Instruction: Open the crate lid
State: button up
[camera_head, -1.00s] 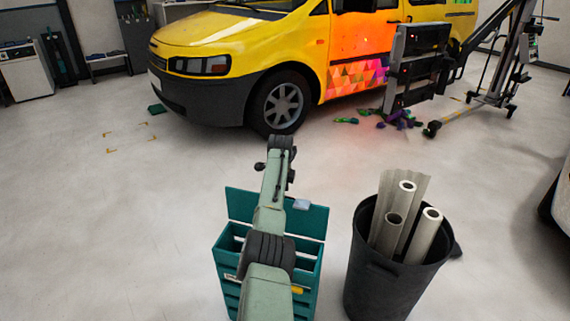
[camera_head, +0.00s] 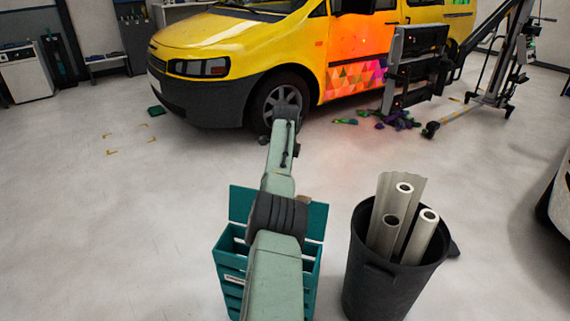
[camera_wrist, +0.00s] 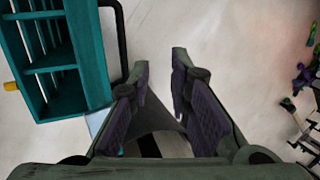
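The teal crate (camera_head: 232,268) stands on the floor at the bottom middle of the head view, partly hidden by my arm. Its compartments show from above. A teal panel that looks like its lid (camera_head: 241,204) stands raised along the far side, its middle hidden by my arm. In the wrist view the slotted crate (camera_wrist: 52,62) is at the left. My gripper (camera_wrist: 160,64) is open and empty, to the right of the crate, with floor between its fingers.
A black bin (camera_head: 385,280) with several white rolls (camera_head: 421,236) stands right of the crate. A dark bar (camera_wrist: 121,40) runs beside the crate in the wrist view. A yellow van (camera_head: 240,50) and coloured scraps (camera_head: 395,119) are farther back. The floor left of the crate is clear.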

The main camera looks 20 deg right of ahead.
jog(key=shift+d+r, duration=0.1)
jog(key=shift+r, duration=0.55)
jog(key=shift+p, duration=0.3)
jog(key=v, duration=1.2)
